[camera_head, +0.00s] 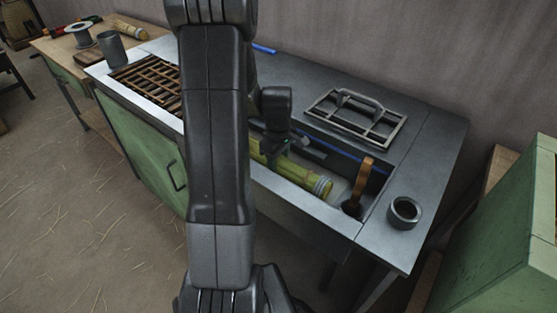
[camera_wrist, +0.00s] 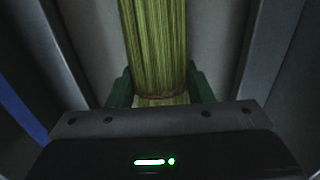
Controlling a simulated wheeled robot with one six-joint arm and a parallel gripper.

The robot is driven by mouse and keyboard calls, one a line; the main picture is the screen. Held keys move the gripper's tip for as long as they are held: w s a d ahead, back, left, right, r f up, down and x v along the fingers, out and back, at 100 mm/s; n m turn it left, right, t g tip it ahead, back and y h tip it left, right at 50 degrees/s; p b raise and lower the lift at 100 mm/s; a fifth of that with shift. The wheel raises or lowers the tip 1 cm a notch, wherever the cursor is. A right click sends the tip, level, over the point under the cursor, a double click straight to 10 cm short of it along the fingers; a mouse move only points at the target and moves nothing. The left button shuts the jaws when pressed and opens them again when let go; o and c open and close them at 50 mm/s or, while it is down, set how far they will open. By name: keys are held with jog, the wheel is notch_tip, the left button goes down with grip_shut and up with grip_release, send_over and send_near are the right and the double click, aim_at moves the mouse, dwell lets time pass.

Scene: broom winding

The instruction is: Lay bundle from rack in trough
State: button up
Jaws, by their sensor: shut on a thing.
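The yellow-green straw bundle (camera_head: 308,178) lies lengthwise within the trough (camera_head: 340,193) sunk in the bench top, with a band near its right end. My gripper (camera_head: 272,155) reaches down into the trough and is shut on the bundle. In the wrist view the bundle (camera_wrist: 160,45) runs between my two green fingers (camera_wrist: 160,92), with a dark tie close to them. Grey walls stand on both sides, apart from the bundle. Whether its underside touches the trough floor is hidden. The brown slatted rack (camera_head: 145,80) is at the bench's left end, partly behind my arm.
A wooden handle (camera_head: 361,180) stands up at the trough's right end. A blue rod (camera_head: 343,159) runs along its back edge. A grey handled frame (camera_head: 357,117) lies behind, and a metal cup (camera_head: 404,212) stands at right. A green cabinet (camera_head: 505,240) is nearby.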

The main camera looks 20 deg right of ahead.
jog(key=o, duration=1.1)
notch_tip(320, 180, up, 14)
jog(key=shift+f+p, duration=0.1)
jog(key=shift+p, duration=0.8)
